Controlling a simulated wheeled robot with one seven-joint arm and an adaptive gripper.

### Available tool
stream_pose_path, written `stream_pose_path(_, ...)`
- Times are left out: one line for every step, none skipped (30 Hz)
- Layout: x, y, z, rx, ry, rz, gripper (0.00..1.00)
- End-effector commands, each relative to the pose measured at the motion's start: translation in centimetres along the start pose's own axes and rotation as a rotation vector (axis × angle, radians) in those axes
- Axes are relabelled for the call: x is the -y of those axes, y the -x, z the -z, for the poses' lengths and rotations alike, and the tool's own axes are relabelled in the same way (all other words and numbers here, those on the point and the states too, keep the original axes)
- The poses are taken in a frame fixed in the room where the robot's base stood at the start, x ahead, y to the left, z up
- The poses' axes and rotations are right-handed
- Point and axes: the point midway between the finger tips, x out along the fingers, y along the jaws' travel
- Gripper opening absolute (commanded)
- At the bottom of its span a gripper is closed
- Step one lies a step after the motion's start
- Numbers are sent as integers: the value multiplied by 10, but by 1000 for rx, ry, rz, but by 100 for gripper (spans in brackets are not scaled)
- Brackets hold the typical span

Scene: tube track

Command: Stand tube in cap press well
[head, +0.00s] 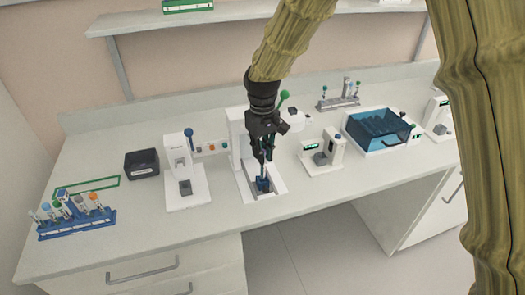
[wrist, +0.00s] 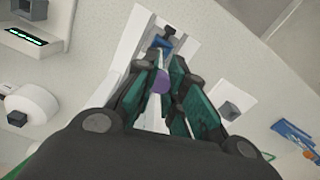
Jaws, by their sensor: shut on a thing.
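My gripper (head: 264,160) points down over the base of the middle white machine (head: 254,190), which has a green-knobbed lever (head: 284,96). In the wrist view its fingers (wrist: 163,84) are shut on a tube with a purple cap (wrist: 161,82). The fingers hide most of the tube's body. A blue block (head: 263,185) sits in the grey recess of the machine's base, just below the fingertips; a blue part (wrist: 163,42) also shows beyond the fingers in the wrist view. I cannot tell whether the tube's lower end is inside the well or above it.
A blue rack (head: 77,224) with several tubes is at the left front. A white machine with a blue knob (head: 186,172) and a dark box (head: 142,163) stand left of my gripper. A small white device (head: 322,152) and a blue-lidded box (head: 380,132) stand right.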

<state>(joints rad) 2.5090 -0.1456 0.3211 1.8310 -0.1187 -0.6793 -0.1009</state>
Motion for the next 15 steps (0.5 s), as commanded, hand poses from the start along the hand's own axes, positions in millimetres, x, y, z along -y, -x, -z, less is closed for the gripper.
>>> stream_pose_path(0, -1, 0, 1, 0, 0, 0)
stream_pose_path(0, -2, 0, 1, 0, 0, 0)
stream_pose_path(0, -2, 0, 1, 0, 0, 0)
stream_pose_path(0, -3, 0, 1, 0, 0, 0)
stream_pose_path(0, -4, 0, 1, 0, 0, 0)
stream_pose_path(0, -5, 0, 1, 0, 0, 0)
stream_pose_path(0, -5, 0, 1, 0, 0, 0)
stream_pose_path(0, -6, 0, 1, 0, 0, 0)
stream_pose_path(0, -7, 0, 1, 0, 0, 0)
stream_pose_path(0, -8, 0, 1, 0, 0, 0)
stream_pose_path(0, -8, 0, 1, 0, 0, 0)
stream_pose_path(0, -9, 0, 1, 0, 0, 0)
stream_pose_path(0, -10, 0, 1, 0, 0, 0)
stream_pose_path(0, -10, 0, 1, 0, 0, 0)
stream_pose_path(0, -10, 0, 1, 0, 0, 0)
